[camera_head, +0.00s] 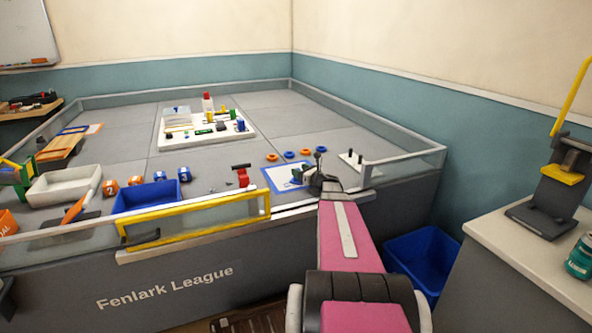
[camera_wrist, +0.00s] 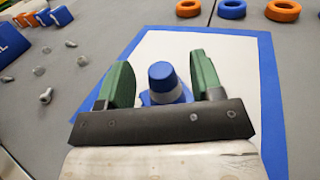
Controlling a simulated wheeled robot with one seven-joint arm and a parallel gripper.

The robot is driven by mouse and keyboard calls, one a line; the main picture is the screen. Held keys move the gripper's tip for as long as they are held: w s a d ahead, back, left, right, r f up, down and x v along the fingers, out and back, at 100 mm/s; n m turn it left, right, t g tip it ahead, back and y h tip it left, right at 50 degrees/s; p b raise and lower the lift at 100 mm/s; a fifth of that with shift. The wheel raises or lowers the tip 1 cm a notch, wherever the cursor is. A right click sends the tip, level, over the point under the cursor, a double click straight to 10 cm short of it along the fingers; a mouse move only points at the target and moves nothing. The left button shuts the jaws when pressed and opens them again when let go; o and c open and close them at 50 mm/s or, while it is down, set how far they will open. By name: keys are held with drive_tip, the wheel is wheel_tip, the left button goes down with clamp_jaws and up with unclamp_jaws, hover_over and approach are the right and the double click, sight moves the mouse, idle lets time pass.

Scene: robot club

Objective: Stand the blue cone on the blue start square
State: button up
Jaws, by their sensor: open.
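The blue cone (camera_wrist: 163,83), with a pale band, appears upright inside the blue-bordered white start square in the wrist view. Its lower part is partly hidden by my gripper. My gripper (camera_wrist: 161,66) is open, with one green finger on each side of the cone and a visible gap to each. The start square's blue border (camera_wrist: 269,82) frames the white sheet. In the head view the start square (camera_head: 269,180) lies near the front edge of the field, and my gripper (camera_head: 309,178) is over its right part.
Orange rings (camera_wrist: 282,10) and blue rings (camera_wrist: 232,9) lie beyond the square. Loose screws (camera_wrist: 46,96) and numbered cubes (camera_wrist: 55,16) lie left. A blue tray (camera_head: 147,196) and a yellow-framed gate panel (camera_head: 200,215) are left in the head view; a clear wall (camera_head: 405,165) stands right.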

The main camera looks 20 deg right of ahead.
drive_tip(key=v, duration=0.8)
drive_tip(key=shift+s+d, duration=0.1)
drive_tip(key=shift+s, duration=0.2)
idle(0.9)
